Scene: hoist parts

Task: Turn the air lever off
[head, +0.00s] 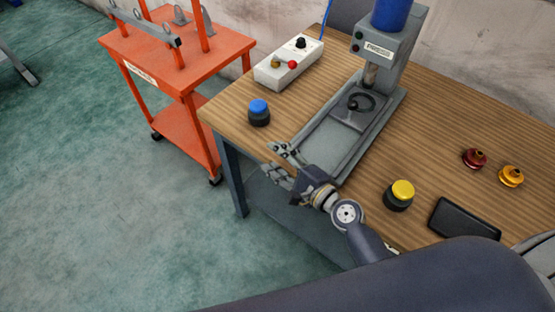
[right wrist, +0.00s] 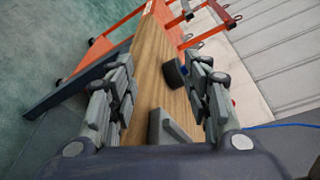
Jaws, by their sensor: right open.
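A white control box (head: 289,66) stands at the back left of the wooden table. On its top are a black knob (head: 301,43), a red knob (head: 292,64) and a small brass-coloured part (head: 275,63). I cannot tell which of these is the air lever. My right gripper (head: 273,160) is open and empty at the table's front edge, left of the press base and well short of the box. Its spread fingers also show in the right wrist view (right wrist: 162,85). My left gripper is not in view.
A blue-topped button (head: 259,112) stands between my right gripper and the box. The grey press (head: 384,60) is to the right. A yellow-topped button (head: 400,195), a black slab (head: 464,219) and red (head: 474,158) and orange (head: 511,176) parts lie further right. An orange cart (head: 190,78) stands left.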

